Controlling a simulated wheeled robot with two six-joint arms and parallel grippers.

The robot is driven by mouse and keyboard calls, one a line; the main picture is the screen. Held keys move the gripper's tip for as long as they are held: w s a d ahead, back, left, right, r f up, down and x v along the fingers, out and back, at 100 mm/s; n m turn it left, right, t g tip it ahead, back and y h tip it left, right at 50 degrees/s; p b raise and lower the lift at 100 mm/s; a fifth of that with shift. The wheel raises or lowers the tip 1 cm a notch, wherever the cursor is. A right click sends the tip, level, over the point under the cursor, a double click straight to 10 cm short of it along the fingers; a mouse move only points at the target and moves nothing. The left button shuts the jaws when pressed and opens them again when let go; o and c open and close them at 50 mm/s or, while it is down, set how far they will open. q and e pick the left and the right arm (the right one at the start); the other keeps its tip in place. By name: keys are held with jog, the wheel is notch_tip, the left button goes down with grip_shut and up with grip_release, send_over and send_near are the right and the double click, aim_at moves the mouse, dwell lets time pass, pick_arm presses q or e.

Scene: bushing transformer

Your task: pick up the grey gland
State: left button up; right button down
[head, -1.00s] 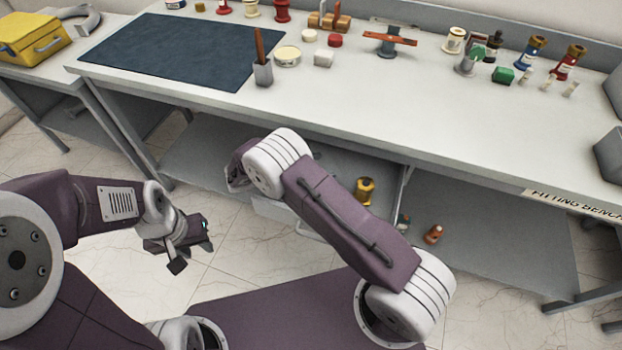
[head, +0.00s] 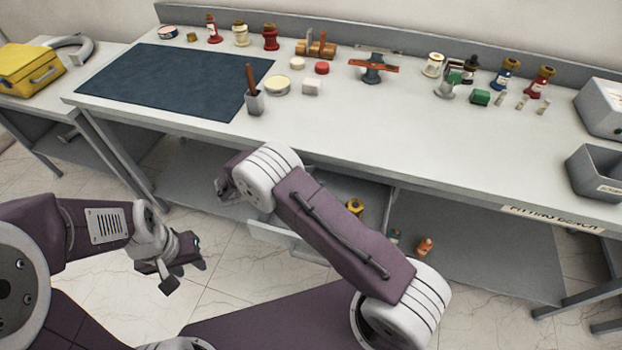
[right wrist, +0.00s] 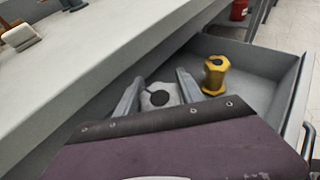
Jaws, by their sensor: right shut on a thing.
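The grey gland (right wrist: 160,98), a pale grey piece with a dark round hole, shows in the right wrist view between the two fingers of my right gripper (right wrist: 158,88). The gripper is shut on it, over the open drawer (right wrist: 258,88). My purple wrist housing hides the lower part of that view. In the head view my right forearm and wrist hide this gripper and the gland.
A yellow gland (right wrist: 215,75) stands in the drawer right of my right gripper; it also shows in the head view (head: 355,207). The white bench top (head: 330,125) overhangs the drawer. Its front middle is clear. A blue mat (head: 175,85) and several small parts lie on it.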

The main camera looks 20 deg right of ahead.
notch_tip(320, 180, up, 11)
jog(key=p, duration=0.7)
jog(key=shift+r+p, duration=0.15)
jog(key=shift+p, duration=0.15)
